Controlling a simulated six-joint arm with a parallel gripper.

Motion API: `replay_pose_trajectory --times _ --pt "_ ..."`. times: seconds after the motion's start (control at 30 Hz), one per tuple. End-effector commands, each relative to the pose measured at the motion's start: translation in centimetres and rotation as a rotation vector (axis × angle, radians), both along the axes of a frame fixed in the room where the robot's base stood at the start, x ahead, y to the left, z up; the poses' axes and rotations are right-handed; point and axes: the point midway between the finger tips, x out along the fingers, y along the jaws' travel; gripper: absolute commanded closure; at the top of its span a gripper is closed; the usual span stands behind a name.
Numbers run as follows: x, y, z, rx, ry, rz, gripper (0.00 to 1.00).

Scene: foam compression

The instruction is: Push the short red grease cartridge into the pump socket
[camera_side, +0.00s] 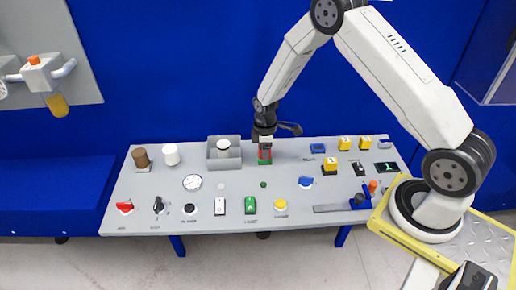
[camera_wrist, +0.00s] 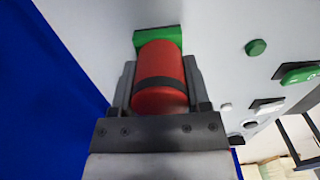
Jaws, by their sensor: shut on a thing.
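My gripper (camera_side: 265,152) is over the back middle of the grey panel, pointing down. It is shut on the short red cartridge, whose sides lie between the two fingers. In the wrist view the red cartridge (camera_wrist: 160,98) has a dark band around it. Its far end meets a green block (camera_wrist: 154,36), which seems to be the pump socket. The contact line is partly hidden, so I cannot tell how deep the cartridge sits.
A grey open box (camera_side: 224,162) with a white cylinder stands just left of my gripper. A brown cylinder (camera_side: 141,157) and a white knob (camera_side: 171,154) are farther left. Yellow buttons (camera_side: 330,165) are on the right.

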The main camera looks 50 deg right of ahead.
Motion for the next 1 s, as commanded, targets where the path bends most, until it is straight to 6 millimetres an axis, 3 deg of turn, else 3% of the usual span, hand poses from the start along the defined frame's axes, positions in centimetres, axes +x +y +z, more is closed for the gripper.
replay_pose_trajectory --times 0.03,0.07,0.17,0.2,0.67,1.0 --pt "0.0 0.0 -0.1 0.0 0.0 0.0 1.0" --pt "0.0 0.0 -0.1 0.0 0.0 0.0 0.36" --pt "0.0 0.0 -0.1 0.0 0.0 0.0 0.05" --pt "0.0 0.0 -0.1 0.0 0.0 0.0 0.0" --pt "0.1 0.0 0.7 -0.001 -0.002 0.0 0.0" --pt "0.1 0.0 4.2 -0.001 -0.004 0.0 0.0"
